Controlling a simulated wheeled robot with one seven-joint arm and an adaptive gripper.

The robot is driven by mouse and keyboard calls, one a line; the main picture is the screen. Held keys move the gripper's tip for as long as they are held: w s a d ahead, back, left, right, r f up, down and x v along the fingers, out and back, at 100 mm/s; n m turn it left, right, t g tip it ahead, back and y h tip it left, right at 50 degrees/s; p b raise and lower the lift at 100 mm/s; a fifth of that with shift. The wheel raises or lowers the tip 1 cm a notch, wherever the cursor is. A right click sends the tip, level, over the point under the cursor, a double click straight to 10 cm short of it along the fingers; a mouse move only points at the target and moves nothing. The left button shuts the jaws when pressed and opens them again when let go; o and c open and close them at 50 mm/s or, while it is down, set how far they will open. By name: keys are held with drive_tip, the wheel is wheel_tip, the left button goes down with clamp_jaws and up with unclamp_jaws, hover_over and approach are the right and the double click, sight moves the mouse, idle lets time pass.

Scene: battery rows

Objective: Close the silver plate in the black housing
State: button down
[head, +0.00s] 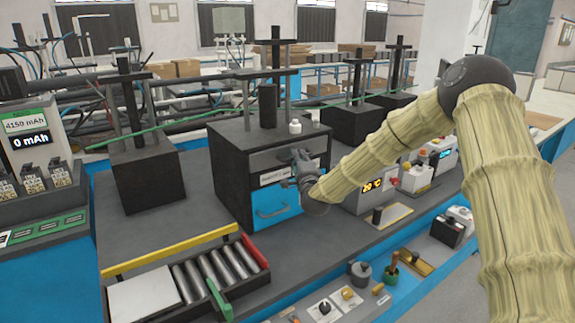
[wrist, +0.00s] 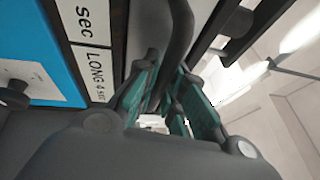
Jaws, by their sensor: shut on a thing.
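The black housing (head: 230,150) stands on the grey bench in the middle of the head view. A grey band (head: 264,161) shows in its front above a white label strip; this may be the silver plate, but my gripper covers part of it. My gripper (head: 298,158) is at the front right of the housing. In the wrist view my gripper (wrist: 165,88) has its green-padded fingers closed around a dark bar (wrist: 178,40), which looks like a handle. Whether the bar joins the plate is hidden.
A blue panel with a handle (head: 278,208) is below the label strip. A black block (head: 148,180) stands to the left, and a tray of silver rollers (head: 205,275) is in front.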

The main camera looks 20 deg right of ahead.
drive_tip(key=c, duration=1.9)
unclamp_jaws()
drive_tip(key=shift+r, duration=0.1)
drive_tip(key=shift+c, duration=0.2)
drive_tip(key=shift+o, duration=0.9)
drive_tip(key=shift+w, duration=0.15)
drive_tip(key=v, duration=1.2)
